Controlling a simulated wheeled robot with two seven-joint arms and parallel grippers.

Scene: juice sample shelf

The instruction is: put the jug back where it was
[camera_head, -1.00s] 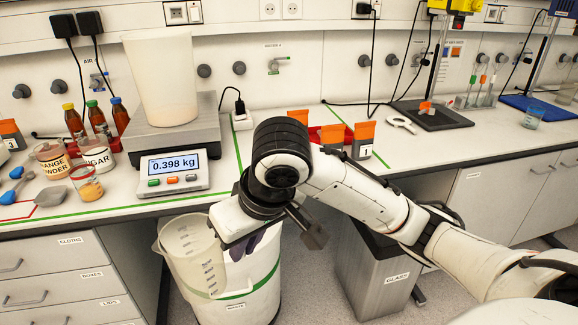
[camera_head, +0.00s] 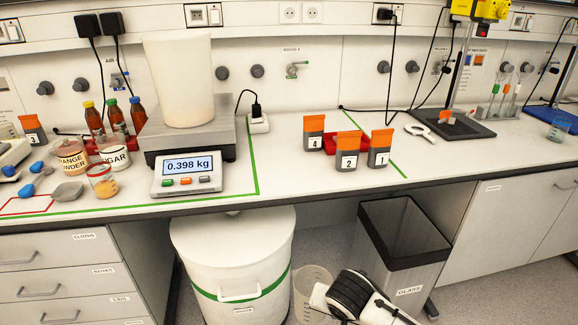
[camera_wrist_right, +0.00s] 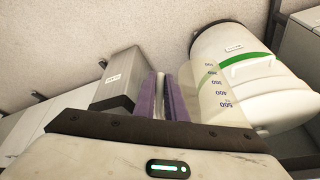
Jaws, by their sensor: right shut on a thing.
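The jug is translucent with a graduated scale. In the head view the jug (camera_head: 309,286) is low at the bottom edge, in front of the bench and between the white bin and the grey glass bin; my right arm partly covers it. In the right wrist view the jug (camera_wrist_right: 222,98) is just right of my fingers, its blue marks showing. My right gripper (camera_wrist_right: 167,97) has purple finger pads close together with a pale strip, apparently the jug's handle, between them. My left gripper is not in view.
The white bin (camera_head: 232,250) and glass bin (camera_head: 405,268) stand on the floor close to the jug. On the bench (camera_head: 300,185) are a scale (camera_head: 190,172) with a tall white container (camera_head: 180,85), reading 0.398 kg, and orange-topped packets (camera_head: 347,150). The front middle of the bench is clear.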

